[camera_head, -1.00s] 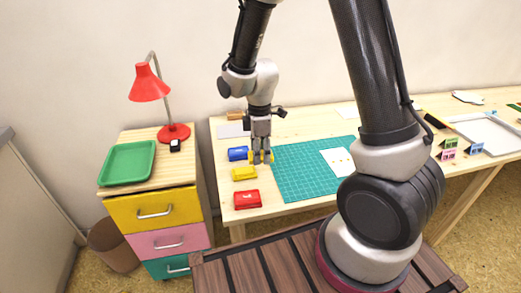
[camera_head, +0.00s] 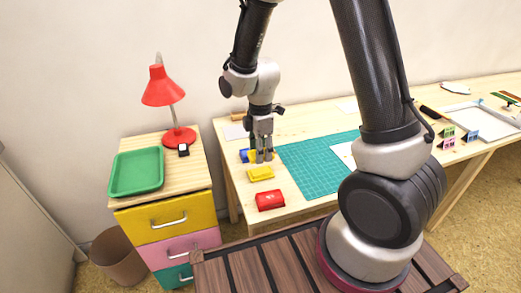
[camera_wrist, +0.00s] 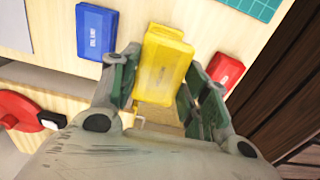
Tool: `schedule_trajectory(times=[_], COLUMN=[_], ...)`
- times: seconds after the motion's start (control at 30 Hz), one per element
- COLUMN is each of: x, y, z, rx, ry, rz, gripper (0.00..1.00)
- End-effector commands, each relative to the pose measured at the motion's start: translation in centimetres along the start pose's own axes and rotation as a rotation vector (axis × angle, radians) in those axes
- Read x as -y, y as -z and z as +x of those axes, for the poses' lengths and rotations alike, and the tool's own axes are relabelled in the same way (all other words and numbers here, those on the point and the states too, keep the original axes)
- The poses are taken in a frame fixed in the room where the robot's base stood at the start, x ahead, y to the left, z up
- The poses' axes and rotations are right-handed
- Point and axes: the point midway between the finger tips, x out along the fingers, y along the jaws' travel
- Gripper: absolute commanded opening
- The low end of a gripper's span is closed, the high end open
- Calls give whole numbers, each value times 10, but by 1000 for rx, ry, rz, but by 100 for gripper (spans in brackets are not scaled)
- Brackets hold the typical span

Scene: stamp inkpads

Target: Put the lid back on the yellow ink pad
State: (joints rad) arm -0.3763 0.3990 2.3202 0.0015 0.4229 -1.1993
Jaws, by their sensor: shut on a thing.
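The yellow ink pad (camera_head: 260,174) lies on the table between the blue and red pads in the head view. My gripper (camera_head: 262,157) points down just behind it, its fingers shut on a yellow piece, which looks like the lid. In the wrist view this yellow lid (camera_wrist: 163,65) sits between the two fingers and looks larger than the blue pad. It seems to hide the yellow pad there. I cannot tell the gap between lid and pad.
The blue pad (camera_wrist: 97,32) is close on one side, partly behind my gripper in the head view. The red pad (camera_head: 270,200) is nearer the front edge. The green cutting mat (camera_head: 312,165) lies right. A drawer cabinet (camera_head: 165,222) with a red lamp (camera_head: 163,88) stands left.

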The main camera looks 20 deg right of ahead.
Motion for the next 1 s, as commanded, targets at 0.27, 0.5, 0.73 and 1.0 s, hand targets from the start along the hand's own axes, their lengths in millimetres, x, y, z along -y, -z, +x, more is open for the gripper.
schedule_trajectory(times=[0.27,0.5,0.73,1.0], x=[0,0,0,0], y=[0,0,0,0], z=[14,37,52,56], rx=[1,1,0,0], ry=[2,2,1,0], rz=[1,1,1,1], gripper=[33,33,33,33])
